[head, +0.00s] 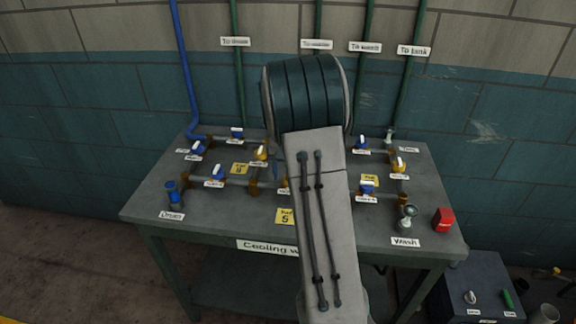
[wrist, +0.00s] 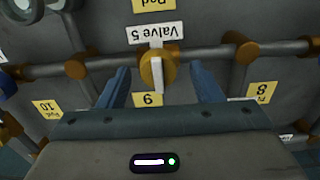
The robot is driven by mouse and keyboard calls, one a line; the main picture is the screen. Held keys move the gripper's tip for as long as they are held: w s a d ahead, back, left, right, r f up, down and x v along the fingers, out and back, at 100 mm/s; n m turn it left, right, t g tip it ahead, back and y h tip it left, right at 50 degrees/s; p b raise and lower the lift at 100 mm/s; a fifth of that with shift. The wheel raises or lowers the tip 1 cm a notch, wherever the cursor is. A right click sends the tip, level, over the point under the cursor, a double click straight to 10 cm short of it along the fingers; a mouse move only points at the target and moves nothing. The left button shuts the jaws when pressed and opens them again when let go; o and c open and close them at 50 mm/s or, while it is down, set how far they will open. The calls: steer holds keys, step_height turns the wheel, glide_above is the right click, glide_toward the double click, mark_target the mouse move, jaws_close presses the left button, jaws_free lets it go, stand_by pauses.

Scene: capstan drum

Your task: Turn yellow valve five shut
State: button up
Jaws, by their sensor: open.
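My gripper (wrist: 161,82) is open, with one blue finger on each side of the valve. Gaps show between the fingers and the valve; contact is not visible.
The grey bench (head: 150,208) carries several blue and yellow valves on pipes, with yellow tags. Neighbouring pipe joints (wrist: 247,52) flank valve five. A red box (head: 443,220) sits at the bench's right edge. A dark box (head: 475,285) stands on the floor to the right.

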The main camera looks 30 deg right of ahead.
step_height(320, 180, up, 14)
stand_by(0.4)
steer(key=shift+f, duration=0.15)
steer(key=s+a+f+n+t, duration=0.1)
steer(key=s+a+n, duration=0.1)
steer(key=s+a, duration=0.3)
steer(key=s+a+f+n+t, duration=0.1)
steer(key=s+a, duration=0.4)
steer(key=s, duration=0.7)
steer(key=s+a+f+n+t, duration=0.1)
steer(key=s+a+n, duration=0.2)
steer(key=s+a, duration=0.3)
steer(key=s, duration=0.2)
steer(key=shift+s+f+n, duration=0.35)
steer(key=shift+n, duration=0.05)
